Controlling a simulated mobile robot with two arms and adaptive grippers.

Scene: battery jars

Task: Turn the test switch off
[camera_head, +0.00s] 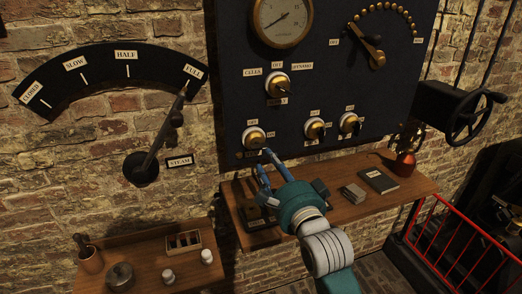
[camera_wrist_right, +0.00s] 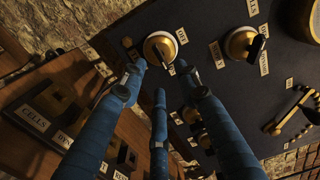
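A round brass and white switch (camera_head: 254,138), low on the left of the dark panel, is likely the test switch, but its small labels are too blurred to read. In the wrist view this switch (camera_wrist_right: 160,47) has a dark lever and an OFF label beside it. My right gripper (camera_head: 263,159) is just below it in the head view. In the wrist view the blue fingers of this gripper (camera_wrist_right: 160,70) are spread, with tips near the switch rim on either side. I cannot tell whether they touch it. My left gripper is not in view.
Other switches (camera_head: 277,84) (camera_head: 315,128) (camera_head: 350,123) sit close by on the panel (camera_head: 335,85). A wooden shelf (camera_head: 325,205) below holds a dark book (camera_head: 379,181) and small boxes. A steam lever (camera_head: 160,143) is at left, a handwheel (camera_head: 472,115) at right.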

